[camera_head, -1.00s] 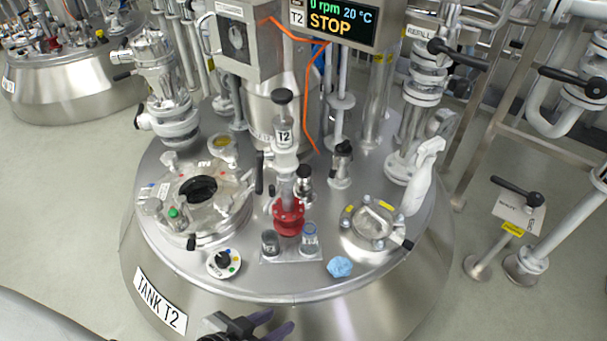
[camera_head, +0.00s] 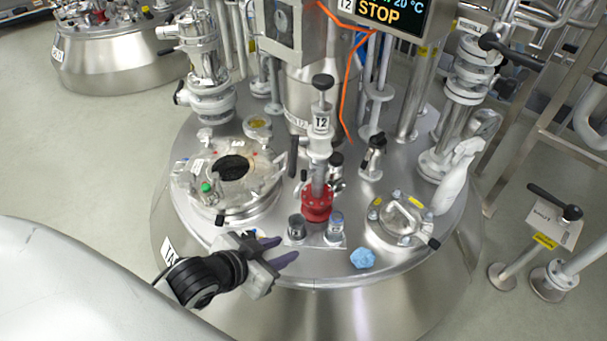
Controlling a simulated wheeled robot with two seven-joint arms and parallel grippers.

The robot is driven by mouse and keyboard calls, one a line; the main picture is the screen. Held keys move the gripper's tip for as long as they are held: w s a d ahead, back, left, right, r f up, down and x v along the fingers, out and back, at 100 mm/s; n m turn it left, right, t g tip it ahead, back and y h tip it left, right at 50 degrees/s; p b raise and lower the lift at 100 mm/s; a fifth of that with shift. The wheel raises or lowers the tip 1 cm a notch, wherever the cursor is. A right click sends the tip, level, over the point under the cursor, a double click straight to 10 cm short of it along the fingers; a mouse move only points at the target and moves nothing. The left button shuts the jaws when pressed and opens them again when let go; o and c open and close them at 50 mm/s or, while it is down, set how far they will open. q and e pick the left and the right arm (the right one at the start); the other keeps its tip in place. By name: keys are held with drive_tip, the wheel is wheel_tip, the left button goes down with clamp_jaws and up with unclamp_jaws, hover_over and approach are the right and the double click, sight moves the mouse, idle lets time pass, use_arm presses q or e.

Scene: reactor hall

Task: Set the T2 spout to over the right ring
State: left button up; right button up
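The T2 sampling valve (camera_head: 320,124) stands upright on the tank lid, with a black knob on top, a white T2 label and a red flange (camera_head: 317,205) at its foot. Its spout is too small to make out, so I cannot tell which ring it points over. In front of it, a small plate holds a left ring with a dark-topped jar (camera_head: 297,226) and a right ring with a blue-rimmed jar (camera_head: 335,226). My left gripper (camera_head: 286,249) is over the lid's front edge, left of and below the jars, fingers apart and empty. My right gripper is not visible.
A round manway with a dark glass (camera_head: 233,168) lies left of the valve. A clamped port (camera_head: 400,222) and a crumpled blue cloth (camera_head: 362,258) lie to the right. A display reading STOP (camera_head: 378,14) and an orange cable hang behind.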

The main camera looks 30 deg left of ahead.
use_arm(q)
drive_tip(key=w+a+r+m+t+h, duration=0.1)
drive_tip(key=w+a+r+t+h, duration=0.15)
drive_tip(key=w, duration=0.25)
drive_tip(key=m+t+h, duration=0.2)
drive_tip(key=t+h, duration=0.2)
approach(304, 180)
drive_tip(key=x, duration=0.3)
drive_tip(key=b+x, duration=0.1)
drive_tip(key=x, duration=0.3)
drive_tip(key=b+x, duration=0.1)
drive_tip(key=x, duration=0.2)
drive_tip(key=shift+w+a+r, duration=0.2)
drive_tip(key=shift+w+r, duration=0.1)
clamp_jaws()
